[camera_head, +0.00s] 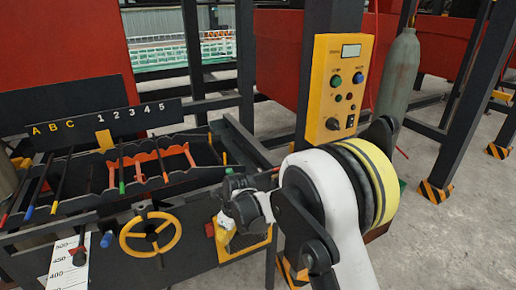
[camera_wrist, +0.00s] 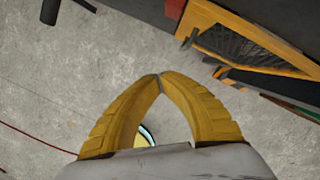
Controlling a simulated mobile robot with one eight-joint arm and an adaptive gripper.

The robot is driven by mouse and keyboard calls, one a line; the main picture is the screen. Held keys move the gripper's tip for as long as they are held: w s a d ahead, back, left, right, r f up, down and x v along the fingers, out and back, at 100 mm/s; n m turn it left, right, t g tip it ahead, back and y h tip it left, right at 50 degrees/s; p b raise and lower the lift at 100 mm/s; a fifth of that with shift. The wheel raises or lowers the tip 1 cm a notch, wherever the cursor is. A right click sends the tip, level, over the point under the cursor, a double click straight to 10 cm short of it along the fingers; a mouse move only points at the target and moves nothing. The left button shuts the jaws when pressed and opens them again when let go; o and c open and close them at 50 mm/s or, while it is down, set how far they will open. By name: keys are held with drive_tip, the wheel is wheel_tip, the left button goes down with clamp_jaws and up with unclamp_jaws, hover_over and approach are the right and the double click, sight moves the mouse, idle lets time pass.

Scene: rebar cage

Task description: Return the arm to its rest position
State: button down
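My gripper (camera_wrist: 159,76) shows in the wrist view with its two yellow fingers curved inward and their tips meeting. Nothing is held between the fingertips; grey concrete floor shows in the gap behind them. In the head view my arm (camera_head: 335,195), white with a yellow and black band, reaches across the lower right. Its farther links (camera_head: 243,203) are in front of the bench's right end. I cannot clearly make out the fingers in the head view.
The dark bench (camera_head: 190,258) carries a rack of rods and a yellow handwheel (camera_head: 150,238). A yellow control box (camera_head: 337,88) hangs on a post behind my arm. A grey gas cylinder (camera_head: 398,75) stands farther right. A yellow-framed mesh (camera_wrist: 255,45) is near the gripper.

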drive_tip(key=s+d+r+n+t, duration=0.2)
drive_tip(key=s+d+r+n, duration=0.3)
drive_tip(key=d+r, duration=0.5)
drive_tip(key=s+d+r+n+t, duration=0.1)
drive_tip(key=s+d+r+n, duration=0.1)
drive_tip(key=d+r+n, duration=0.65)
drive_tip(key=s+d+r+n+t+h, duration=0.2)
drive_tip(key=s+d+n, duration=0.7)
drive_tip(key=s+d, duration=0.7)
wheel_tip(320, 180, up, 2)
drive_tip(key=shift+s+r+t+h, duration=0.1)
drive_tip(key=shift+s+t+h, duration=0.25)
drive_tip(key=shift+t, duration=0.15)
